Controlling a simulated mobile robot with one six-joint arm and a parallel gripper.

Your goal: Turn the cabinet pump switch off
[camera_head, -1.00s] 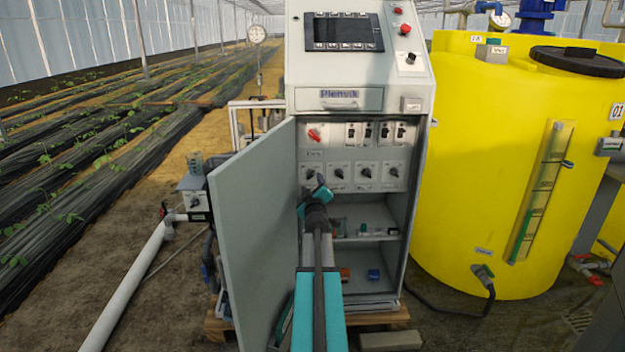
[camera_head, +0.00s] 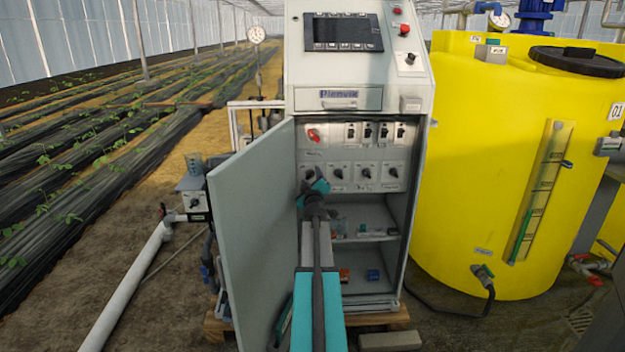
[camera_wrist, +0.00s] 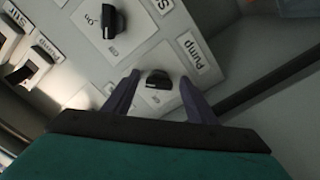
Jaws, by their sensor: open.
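The pump switch (camera_wrist: 158,80) is a black rotary knob on a white plate in the wrist view, beside a label reading "pump". In the head view the leftmost knob (camera_head: 309,174) of the lower row shows just above my gripper. My gripper (camera_wrist: 160,98) is open, with one finger on each side of the pump knob in the picture. I cannot tell whether the fingers touch it. In the head view my gripper (camera_head: 312,190) is inside the open cabinet (camera_head: 399,220), in front of the lower left of the switch panel.
The open cabinet door (camera_head: 250,230) stands close on the left of my arm. Other knobs (camera_head: 366,173) continue the row to the right, with a red switch (camera_head: 314,135) and breakers (camera_head: 368,131) above. Shelves with small items lie below. A yellow tank (camera_head: 470,180) stands to the right.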

